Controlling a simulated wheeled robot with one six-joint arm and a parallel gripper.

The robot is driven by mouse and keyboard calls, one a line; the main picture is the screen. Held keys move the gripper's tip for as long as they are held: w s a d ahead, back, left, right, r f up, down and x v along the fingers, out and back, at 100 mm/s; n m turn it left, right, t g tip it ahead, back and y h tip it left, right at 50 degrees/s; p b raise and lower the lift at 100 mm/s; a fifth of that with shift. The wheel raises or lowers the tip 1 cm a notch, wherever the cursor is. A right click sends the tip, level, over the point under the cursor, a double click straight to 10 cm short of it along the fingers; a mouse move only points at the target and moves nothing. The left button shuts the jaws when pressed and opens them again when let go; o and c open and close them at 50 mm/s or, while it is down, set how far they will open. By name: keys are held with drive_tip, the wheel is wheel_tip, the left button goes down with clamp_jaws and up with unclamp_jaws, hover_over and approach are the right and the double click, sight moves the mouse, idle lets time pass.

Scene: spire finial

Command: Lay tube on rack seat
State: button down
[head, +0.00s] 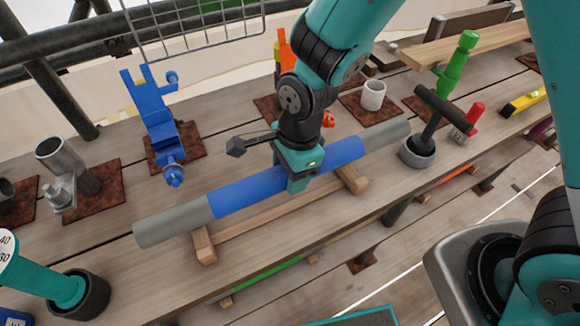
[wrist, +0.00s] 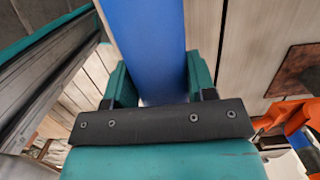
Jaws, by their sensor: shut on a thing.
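A long tube with a blue middle and grey ends (head: 245,192) lies lengthwise over a wooden rack (head: 270,218) on the plank bench. The rack has a wooden end block near each end of the tube. My gripper (head: 298,182) is shut on the tube's blue part, right of its middle. The wrist view shows the blue tube (wrist: 147,45) between both fingers. The tube is along the rack and close over its blocks; I cannot tell whether it touches the seats. My gripper hides part of the tube.
A blue clamp-like tool (head: 155,115) stands behind the tube. A black-handled tool in a grey cup (head: 418,152) stands near the tube's right end. A metal cylinder (head: 62,158) is at left. A wire basket (head: 195,25) hangs behind.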

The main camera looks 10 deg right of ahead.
drive_tip(key=shift+f+b, duration=2.15)
drive_tip(key=shift+f, duration=1.4)
unclamp_jaws()
drive_tip(key=shift+f, duration=0.1)
drive_tip(key=shift+w+d+r+p, duration=0.1)
drive_tip(key=shift+d+r+p, duration=0.15)
drive_tip(key=shift+r+p, duration=1.2)
drive_tip(key=shift+w+d+r+p, duration=0.1)
drive_tip(key=shift+d+r+p, duration=0.1)
drive_tip(key=shift+r+p, duration=1.3)
drive_tip(key=shift+d+r+p, duration=0.25)
drive_tip(key=shift+r+p, duration=1)
drive_tip(key=shift+r, duration=0.35)
